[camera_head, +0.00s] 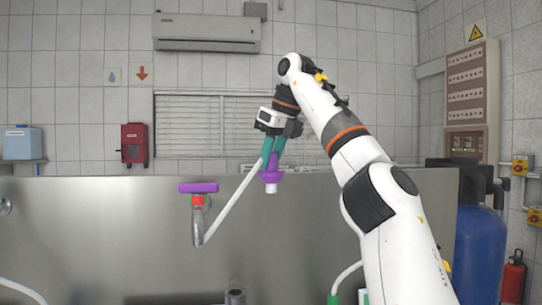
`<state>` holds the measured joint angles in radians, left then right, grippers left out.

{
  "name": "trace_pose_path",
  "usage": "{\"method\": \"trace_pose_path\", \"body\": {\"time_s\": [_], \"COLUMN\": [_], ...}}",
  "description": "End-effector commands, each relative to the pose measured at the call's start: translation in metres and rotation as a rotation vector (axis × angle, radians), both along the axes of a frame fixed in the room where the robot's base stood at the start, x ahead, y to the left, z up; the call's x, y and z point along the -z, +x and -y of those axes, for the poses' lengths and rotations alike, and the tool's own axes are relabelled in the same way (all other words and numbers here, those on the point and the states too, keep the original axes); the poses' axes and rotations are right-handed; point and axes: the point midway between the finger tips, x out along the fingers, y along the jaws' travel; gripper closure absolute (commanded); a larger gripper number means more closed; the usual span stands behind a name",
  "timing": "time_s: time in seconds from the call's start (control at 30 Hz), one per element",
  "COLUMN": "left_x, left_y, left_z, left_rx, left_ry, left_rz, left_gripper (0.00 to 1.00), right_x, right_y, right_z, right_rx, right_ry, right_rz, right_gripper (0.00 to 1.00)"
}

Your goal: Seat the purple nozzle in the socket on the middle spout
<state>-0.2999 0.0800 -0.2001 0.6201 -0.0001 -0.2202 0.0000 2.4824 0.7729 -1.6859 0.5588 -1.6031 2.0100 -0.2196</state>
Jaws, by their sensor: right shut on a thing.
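The purple nozzle (270,177) with a white lower tip is held upright, tip down, in front of the steel panel. My right gripper (271,155), with teal fingers, is shut on its upper part. To its left, a metal spout (197,226) with a red collar and a purple bar-shaped top stands lower and apart from the nozzle. A short grey upright pipe (235,293) shows at the bottom edge. I cannot tell which of these is the middle spout, and no socket opening shows clearly. My left gripper is not in view.
A white hose (234,203) slants from near the gripper to the metal spout's lower end. Another white hose with a green fitting (334,299) is at the bottom right. A blue tank (478,255) stands right of the steel panel (110,230). Space around the nozzle looks clear.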

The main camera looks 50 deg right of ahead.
Motion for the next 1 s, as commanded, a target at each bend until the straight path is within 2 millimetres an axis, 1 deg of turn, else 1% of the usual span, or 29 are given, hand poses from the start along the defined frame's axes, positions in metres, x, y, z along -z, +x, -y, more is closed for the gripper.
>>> {"method": "trace_pose_path", "body": {"time_s": [0.03,1.0], "left_x": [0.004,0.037], "left_y": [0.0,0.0], "left_z": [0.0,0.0], "left_rx": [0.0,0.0], "left_ry": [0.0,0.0], "left_rz": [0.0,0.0], "left_gripper": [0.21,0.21], "right_x": [0.004,0.043], "right_y": [0.0,0.0], "right_z": [0.0,0.0], "right_rx": [0.0,-0.001], "right_ry": [0.0,0.0], "right_rz": [0.0,0.0], "right_gripper": [0.98,0.98]}}
